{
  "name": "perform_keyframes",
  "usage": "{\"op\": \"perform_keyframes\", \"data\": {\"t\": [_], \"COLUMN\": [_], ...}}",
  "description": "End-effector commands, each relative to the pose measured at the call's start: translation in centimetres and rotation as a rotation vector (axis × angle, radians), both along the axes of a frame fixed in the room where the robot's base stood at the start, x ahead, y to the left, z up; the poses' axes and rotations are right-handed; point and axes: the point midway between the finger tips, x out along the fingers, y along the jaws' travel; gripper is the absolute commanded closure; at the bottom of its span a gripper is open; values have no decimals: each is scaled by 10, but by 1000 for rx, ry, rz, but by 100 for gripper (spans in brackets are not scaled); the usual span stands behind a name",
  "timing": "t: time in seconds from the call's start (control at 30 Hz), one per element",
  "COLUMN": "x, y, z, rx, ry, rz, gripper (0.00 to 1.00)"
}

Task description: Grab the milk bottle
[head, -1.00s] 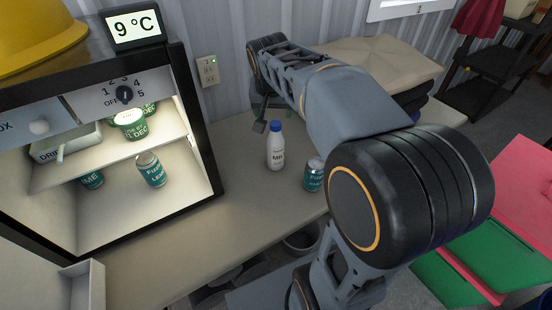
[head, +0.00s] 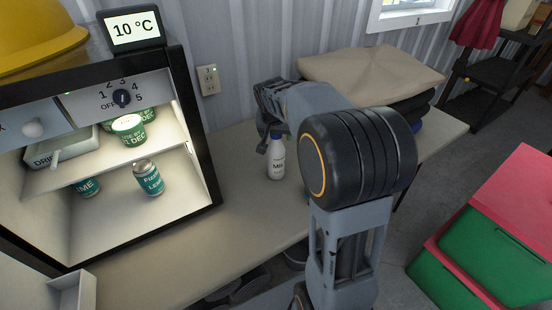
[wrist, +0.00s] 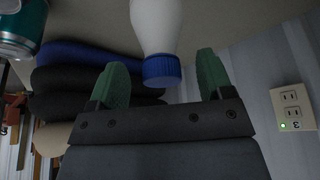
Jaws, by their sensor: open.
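The white milk bottle (head: 276,164) with a blue cap stands upright on the table, right of the open fridge. My gripper (head: 264,142) is at the bottle's top, partly hidden by my arm. In the wrist view, which looks upside down, the bottle (wrist: 156,25) comes in from the top edge. Its blue cap lies between the two green fingers of my gripper (wrist: 162,65), with visible gaps on both sides. The fingers are open; I cannot tell how far the bottle reaches in depth between them.
A teal can (wrist: 22,28) stands near the bottle; my arm hides it in the head view. The lit fridge (head: 212,150) holds cans and a tub (head: 128,128). A folded tan sack (head: 370,68) lies behind my arm. Red and green boxes (head: 490,240) stand right.

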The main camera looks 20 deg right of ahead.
Motion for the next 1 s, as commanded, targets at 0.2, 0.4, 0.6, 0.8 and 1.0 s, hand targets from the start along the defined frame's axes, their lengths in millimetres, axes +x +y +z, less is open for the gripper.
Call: {"op": "perform_keyframes", "data": {"t": [0.2, 0.4, 0.6, 0.8, 1.0], "x": [7, 9, 9, 9, 9], "y": [-4, -5, -5, -5, -5], "z": [-22, -26, -25, -25, -25], "rx": [0, 0, 0, 0, 0], "ry": [0, 0, 0, -1, -1], "rz": [0, 1, 1, 1, 1], "gripper": [26, 26, 34, 53, 72]}}
